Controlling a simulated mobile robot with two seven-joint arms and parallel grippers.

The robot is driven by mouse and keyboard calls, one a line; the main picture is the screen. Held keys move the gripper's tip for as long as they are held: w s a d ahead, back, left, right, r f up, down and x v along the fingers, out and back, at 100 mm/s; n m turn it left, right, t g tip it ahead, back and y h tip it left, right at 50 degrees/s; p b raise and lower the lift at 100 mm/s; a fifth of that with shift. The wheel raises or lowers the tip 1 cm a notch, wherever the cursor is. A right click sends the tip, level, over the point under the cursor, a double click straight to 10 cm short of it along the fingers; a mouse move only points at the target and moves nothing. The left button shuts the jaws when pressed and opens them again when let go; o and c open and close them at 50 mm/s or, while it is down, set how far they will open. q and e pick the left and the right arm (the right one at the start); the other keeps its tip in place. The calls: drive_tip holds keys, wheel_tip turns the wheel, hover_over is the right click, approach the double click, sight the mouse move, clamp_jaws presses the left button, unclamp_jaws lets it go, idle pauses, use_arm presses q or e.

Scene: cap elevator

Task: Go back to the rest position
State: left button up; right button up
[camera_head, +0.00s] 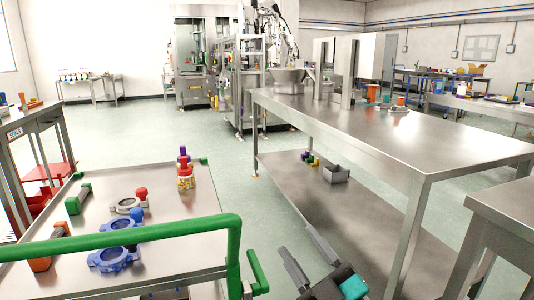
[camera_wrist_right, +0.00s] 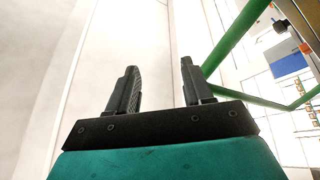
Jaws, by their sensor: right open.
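My right gripper (camera_head: 308,258) is at the bottom of the head view, beside the right end of the cart's green handle. Its two dark fingers stand apart with nothing between them. In the right wrist view the gripper (camera_wrist_right: 158,85) also shows its fingers spread and empty, against a pale blurred background. My left gripper is not in either view.
A metal cart (camera_head: 205,215) with a green handle (camera_head: 130,236) holds a blue ring part (camera_head: 113,259), other ring parts and small coloured pieces. A long steel table (camera_head: 400,135) with a lower shelf (camera_head: 300,190) stands to the right. Open floor (camera_head: 140,130) lies beyond the cart.

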drive_tip(key=s+d+f+m+g+h, duration=0.3)
drive_tip(key=s+f+m, duration=0.15)
drive_tip(key=f, duration=0.45)
drive_tip(key=s+d+f+m+g+h, duration=0.25)
drive_tip(key=s+f, duration=0.25)
drive_tip(key=f, duration=0.4)
drive_tip(key=s+d+f+m+g+h, duration=0.3)
drive_tip(key=s+f+m, duration=0.2)
drive_tip(key=f, duration=0.3)
use_arm(q)
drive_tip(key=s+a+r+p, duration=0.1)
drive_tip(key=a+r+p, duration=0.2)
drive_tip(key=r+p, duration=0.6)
drive_tip(key=p, duration=0.4)
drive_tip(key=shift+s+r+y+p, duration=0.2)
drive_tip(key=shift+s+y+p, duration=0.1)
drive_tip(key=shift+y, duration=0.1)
use_arm(e)
drive_tip(key=s+d+r+h, duration=0.1)
drive_tip(key=d+r, duration=0.2)
drive_tip(key=r, duration=0.5)
drive_tip(key=shift+s+r, duration=0.2)
drive_tip(key=shift+r, duration=0.2)
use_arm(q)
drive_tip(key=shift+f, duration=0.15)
use_arm(e)
drive_tip(key=shift+h, duration=0.25)
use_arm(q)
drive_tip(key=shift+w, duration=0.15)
